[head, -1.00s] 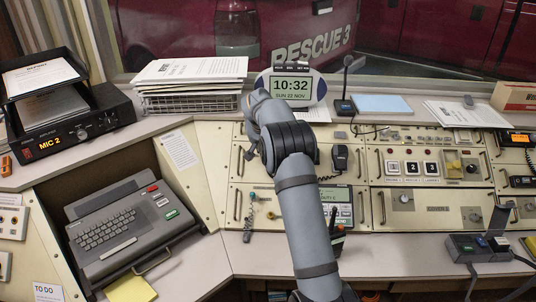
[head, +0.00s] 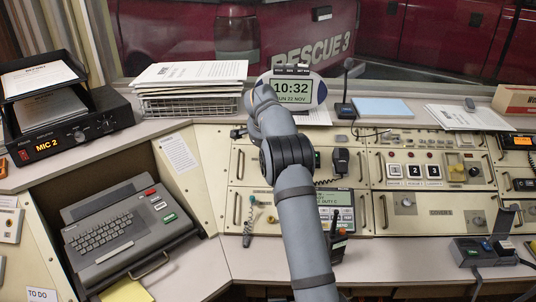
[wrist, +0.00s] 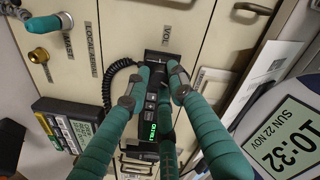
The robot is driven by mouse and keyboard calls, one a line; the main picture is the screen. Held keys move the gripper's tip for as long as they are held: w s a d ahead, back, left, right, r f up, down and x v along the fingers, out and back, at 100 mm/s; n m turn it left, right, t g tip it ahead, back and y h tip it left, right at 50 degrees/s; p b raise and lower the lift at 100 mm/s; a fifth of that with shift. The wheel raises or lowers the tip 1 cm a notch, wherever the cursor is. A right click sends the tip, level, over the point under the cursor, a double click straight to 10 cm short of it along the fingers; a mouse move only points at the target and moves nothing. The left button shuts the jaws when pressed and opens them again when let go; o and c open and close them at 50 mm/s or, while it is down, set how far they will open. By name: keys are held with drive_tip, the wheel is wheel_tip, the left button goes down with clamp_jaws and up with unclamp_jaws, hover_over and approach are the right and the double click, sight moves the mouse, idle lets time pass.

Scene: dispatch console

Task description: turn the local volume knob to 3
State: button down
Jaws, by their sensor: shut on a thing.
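My gripper (wrist: 158,69), with teal-wrapped fingers, is shut on a small dark part at the panel in the wrist view. That part sits where the local volume knob would be, beside a "VOL" label (wrist: 172,33), but the fingertips hide most of it, so its pointer and setting cannot be read. A dark plate (wrist: 158,57) shows just behind the fingertips. A green lit readout (wrist: 150,132) shows below between the fingers; its text is too small to read surely. In the head view my arm hides the gripper and the knob.
A hand microphone (head: 341,161) with a coiled cord hangs right of my arm. A keypad unit (wrist: 62,125) and a brass knob (wrist: 38,55) are on the panel nearby. The clock (head: 293,91) stands behind my arm. A handheld radio (head: 338,246) stands below.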

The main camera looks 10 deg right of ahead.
drive_tip(key=shift+w+d+r+m+b, duration=0.1)
drive_tip(key=shift+r+m+b, duration=0.05)
drive_tip(key=shift+m, duration=0.95)
drive_tip(key=shift+w+d+r+m+b, duration=0.1)
drive_tip(key=shift+m+b, duration=0.05)
drive_tip(key=shift+m, duration=0.95)
drive_tip(key=c, duration=1.9)
unclamp_jaws()
drive_tip(key=o, duration=0.4)
drive_tip(key=shift+s+f, duration=0.15)
drive_tip(key=shift+a, duration=0.1)
